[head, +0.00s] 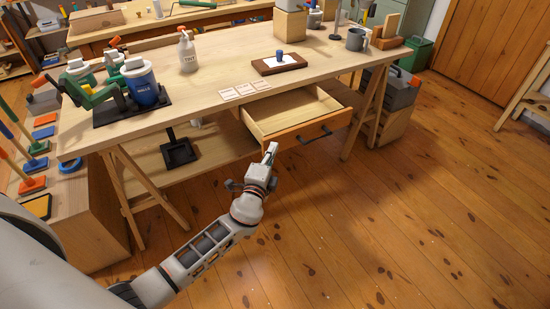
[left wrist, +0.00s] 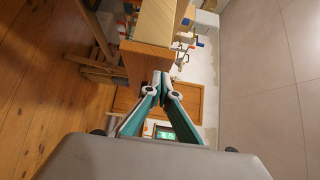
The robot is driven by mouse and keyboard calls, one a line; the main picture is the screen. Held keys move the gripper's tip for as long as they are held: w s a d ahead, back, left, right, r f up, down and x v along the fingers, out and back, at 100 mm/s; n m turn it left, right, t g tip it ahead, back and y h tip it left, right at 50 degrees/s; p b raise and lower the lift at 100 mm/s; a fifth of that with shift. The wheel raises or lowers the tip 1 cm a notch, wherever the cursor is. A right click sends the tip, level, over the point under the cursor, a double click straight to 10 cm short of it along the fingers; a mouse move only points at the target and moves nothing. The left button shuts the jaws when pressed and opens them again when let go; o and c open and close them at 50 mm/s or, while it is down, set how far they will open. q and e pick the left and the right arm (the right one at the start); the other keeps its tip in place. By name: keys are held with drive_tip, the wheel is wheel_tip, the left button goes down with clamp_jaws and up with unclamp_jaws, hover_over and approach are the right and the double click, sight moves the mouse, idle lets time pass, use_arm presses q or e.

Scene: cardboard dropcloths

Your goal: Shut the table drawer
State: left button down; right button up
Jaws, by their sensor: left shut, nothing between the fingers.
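The table drawer (head: 297,109) stands pulled out from under the front edge of the wooden worktable (head: 215,82), and its inside looks empty. Its wooden front carries a dark handle (head: 314,136). My left gripper (head: 271,149) is shut and empty, close to the left end of the drawer front. In the left wrist view the closed fingertips (left wrist: 162,77) are right by a wooden panel (left wrist: 146,60), which looks like the drawer front; I cannot tell whether they touch it. My right gripper is not in view.
On the tabletop are white cards (head: 244,90), a spray bottle (head: 187,52), a blue tub (head: 141,82) and a grey mug (head: 356,39). Trestle legs (head: 364,115) flank the drawer. A lower shelf (head: 215,150) lies beneath. The plank floor (head: 400,220) in front is clear.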

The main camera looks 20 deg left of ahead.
use_arm(q)
drive_tip(key=shift+w+a, duration=0.2)
drive_tip(key=shift+a, duration=0.05)
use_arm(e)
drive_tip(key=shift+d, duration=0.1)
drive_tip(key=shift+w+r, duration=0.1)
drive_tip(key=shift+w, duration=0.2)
